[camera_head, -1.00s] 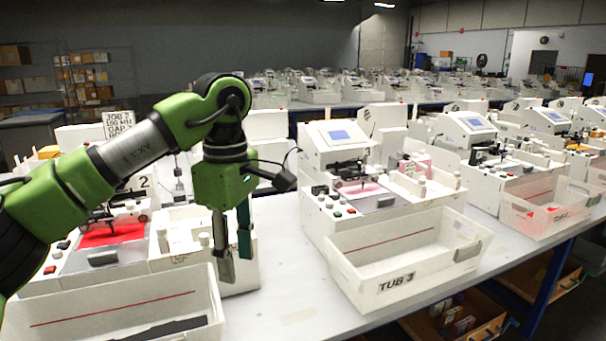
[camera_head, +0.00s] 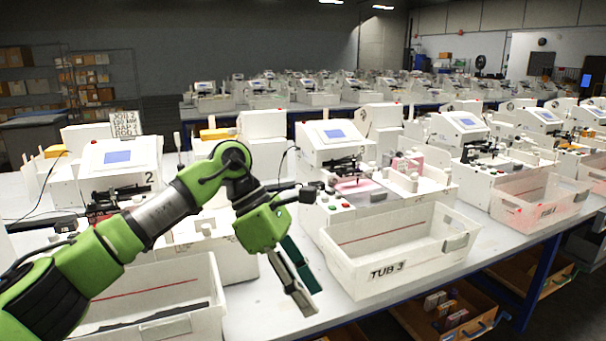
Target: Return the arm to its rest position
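My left arm comes in from the lower left. Its green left gripper (camera_head: 308,298) hangs tilted over the white table, between the tub at lower left and the tub marked TUB 3 (camera_head: 432,272). Its two fingers, one grey and one teal, point down and to the right and stand apart, with nothing seen between them. The gripper is in front of the machine marked 2 (camera_head: 122,180) and left of the TUB 3 machine (camera_head: 322,158). My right gripper is not in view.
The lower-left tub (camera_head: 205,318) holds a dark strip and is partly hidden by my arm. The white table (camera_head: 262,325) has bare room around the gripper. More machines and a pink-tinted tub (camera_head: 540,208) stand at right. Drawers (camera_head: 450,315) sit below the table.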

